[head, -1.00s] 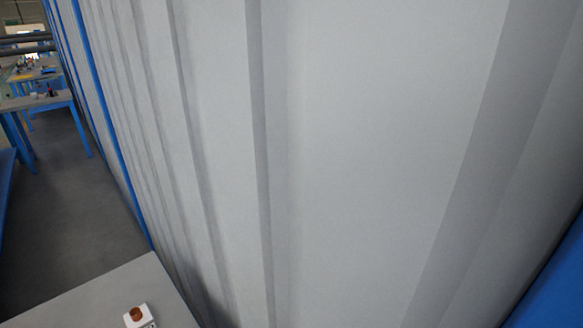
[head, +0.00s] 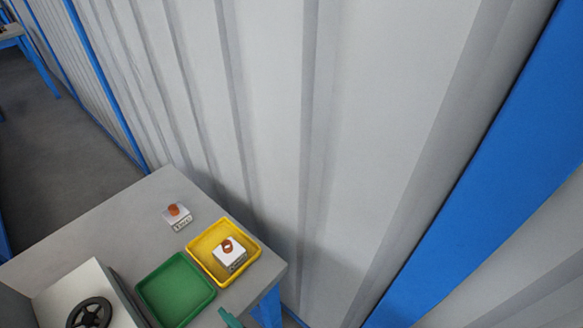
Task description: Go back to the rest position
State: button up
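My gripper and arm are not clearly in view. A small teal-green piece (head: 230,318) shows at the bottom edge beside the table; I cannot tell what it belongs to. The grey table (head: 110,215) stands at the lower left. On it are a yellow tray (head: 202,246) with a white block with an orange-brown ring-like top (head: 229,254) in it, and an empty green tray (head: 176,290). Another white block with an orange-brown top (head: 177,217) stands on the bare table behind the trays.
A light box with a black handwheel (head: 90,313) stands at the table's lower left. A ribbed grey wall (head: 270,110) rises close behind the table, with a broad blue post (head: 475,175) at right. Dark floor (head: 55,150) is open at left, with another blue-legged table (head: 38,60) beyond.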

jog(key=w+d+f+m+h, duration=0.2)
jog(key=d+h, duration=0.1)
jog(key=d, duration=0.5)
jog(key=w+d+f+m+g+h, duration=0.1)
jog(key=w+d+f+m+h, duration=0.15)
jog(key=d, duration=0.45)
jog(key=w+d+f+m+h, duration=0.1)
jog(key=d+f+h, duration=0.15)
jog(key=d, duration=0.55)
jog(key=s+d+m+g+h, duration=0.1)
jog(key=s+d+m+g, duration=0.1)
jog(key=s+d, duration=0.5)
jog(key=s+d+f+m+g+h, duration=0.1)
jog(key=s+d+m+g+h, duration=0.1)
jog(key=s+d+g, duration=0.2)
jog(key=s+d, duration=0.3)
jog(key=d, duration=0.5)
jog(key=shift+f+g, duration=0.25)
jog(key=shift+g, duration=0.15)
jog(key=shift+s+m, duration=0.1)
jog(key=shift+m, duration=0.15)
